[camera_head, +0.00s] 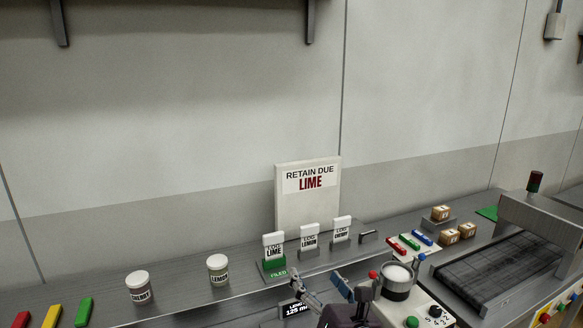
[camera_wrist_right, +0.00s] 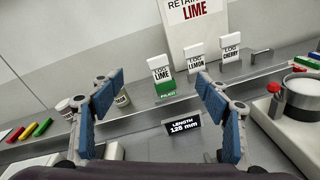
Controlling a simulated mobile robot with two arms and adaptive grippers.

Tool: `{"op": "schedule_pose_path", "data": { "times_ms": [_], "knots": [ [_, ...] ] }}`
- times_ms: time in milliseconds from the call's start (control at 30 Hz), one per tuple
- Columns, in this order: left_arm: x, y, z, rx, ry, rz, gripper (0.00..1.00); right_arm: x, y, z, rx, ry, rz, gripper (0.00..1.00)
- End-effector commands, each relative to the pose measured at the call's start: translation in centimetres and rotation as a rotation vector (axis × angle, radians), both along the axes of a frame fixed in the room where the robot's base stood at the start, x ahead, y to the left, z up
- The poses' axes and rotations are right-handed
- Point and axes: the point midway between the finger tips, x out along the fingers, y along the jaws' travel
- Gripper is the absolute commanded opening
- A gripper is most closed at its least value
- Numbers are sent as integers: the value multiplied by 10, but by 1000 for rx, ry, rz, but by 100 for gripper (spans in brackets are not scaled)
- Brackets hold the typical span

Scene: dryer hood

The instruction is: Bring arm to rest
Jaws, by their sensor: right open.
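My right gripper (camera_head: 330,289) is at the lower middle of the head view, in front of the shelf edge. The right wrist view shows its two blue-padded fingers (camera_wrist_right: 160,84) spread wide with nothing between them. A small length display reading 125 mm (camera_wrist_right: 181,124) lies beyond and below the fingertips. The LOG LIME card (camera_head: 274,245) stands in a green holder marked FILED (camera_head: 275,268), apart from the gripper. My left gripper is not in either view.
A cup of white material (camera_head: 398,275) on a control box (camera_head: 428,310) stands close right of the gripper. LEMON (camera_head: 218,270) and CHERRY (camera_head: 140,288) jars stand left on the shelf. A RETAIN DUE LIME sign (camera_head: 309,203) stands behind; a conveyor (camera_head: 495,265) is right.

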Motion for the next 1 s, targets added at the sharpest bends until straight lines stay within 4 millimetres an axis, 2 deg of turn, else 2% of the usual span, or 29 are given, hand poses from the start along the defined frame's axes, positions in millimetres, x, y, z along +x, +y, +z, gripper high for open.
{"op": "schedule_pose_path", "data": {
  "times_ms": [167,367,467,600,700,800,1000],
  "knots": [
    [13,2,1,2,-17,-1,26,-19,-12,-29,254,169,-90,70],
    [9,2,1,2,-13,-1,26,-56,-36,-78,656,423,-278,70],
    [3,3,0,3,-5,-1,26,-91,-56,-115,944,592,-457,70],
    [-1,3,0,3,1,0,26,-160,-89,-171,1381,798,-810,70],
    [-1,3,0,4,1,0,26,-208,-107,-200,1616,869,-1052,70],
    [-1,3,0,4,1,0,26,-250,-120,-219,1787,893,-1266,70],
    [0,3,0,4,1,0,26,-320,-139,-242,2020,859,-1626,70]
  ]
}}
